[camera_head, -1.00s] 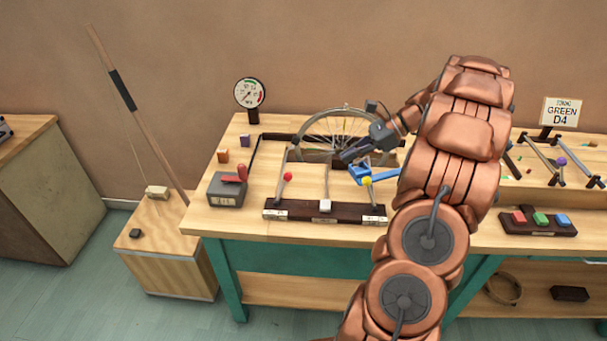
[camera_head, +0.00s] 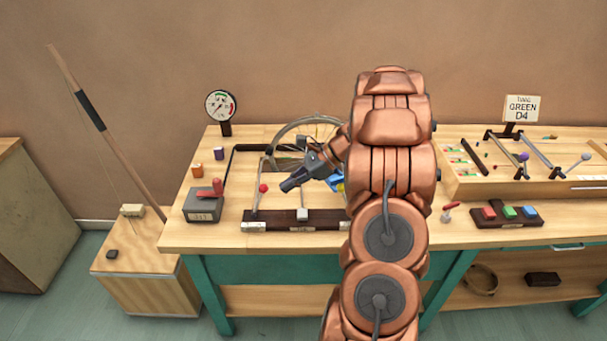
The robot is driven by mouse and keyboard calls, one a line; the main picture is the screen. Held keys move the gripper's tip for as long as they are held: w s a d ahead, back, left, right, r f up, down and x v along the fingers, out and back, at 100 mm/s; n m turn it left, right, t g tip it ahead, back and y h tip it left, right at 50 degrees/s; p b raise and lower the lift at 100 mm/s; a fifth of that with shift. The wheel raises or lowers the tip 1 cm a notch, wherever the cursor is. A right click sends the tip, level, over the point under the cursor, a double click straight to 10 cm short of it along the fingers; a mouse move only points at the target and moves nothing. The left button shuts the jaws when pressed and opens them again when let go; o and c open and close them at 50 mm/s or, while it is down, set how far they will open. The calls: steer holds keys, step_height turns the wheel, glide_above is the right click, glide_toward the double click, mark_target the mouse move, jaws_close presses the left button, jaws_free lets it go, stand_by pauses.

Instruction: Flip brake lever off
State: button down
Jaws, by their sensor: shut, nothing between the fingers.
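No lever is labelled as the brake lever at this size. A red-handled lever (camera_head: 209,189) sits on a grey box (camera_head: 203,206) at the bench's left front. A second small red-handled lever (camera_head: 450,207) stands on the bench right of my arm. A spoked wheel (camera_head: 303,134) stands at the back, partly hidden by my arm. My gripper (camera_head: 290,184) is shut and empty, pointing left in front of the wheel, right of the grey box and apart from it. A blue part (camera_head: 335,182) shows beside my arm, mostly hidden.
A dark bar with rods (camera_head: 270,220) lies along the front edge; a red ball (camera_head: 263,188) tops one rod. A gauge (camera_head: 220,104) stands behind. A block of coloured buttons (camera_head: 507,213) and a wooden tray (camera_head: 465,190) are at right. My arm hides the bench middle.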

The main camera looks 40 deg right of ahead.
steer(key=shift+w+a+r, duration=0.15)
steer(key=shift+w+a, duration=0.2)
steer(key=shift+a, duration=0.3)
steer(key=shift+w+a+r, duration=0.15)
steer(key=shift+w+a, duration=0.2)
steer(key=shift+a, duration=0.25)
steer(key=shift+r+p, duration=0.15)
steer(key=shift+p, duration=0.3)
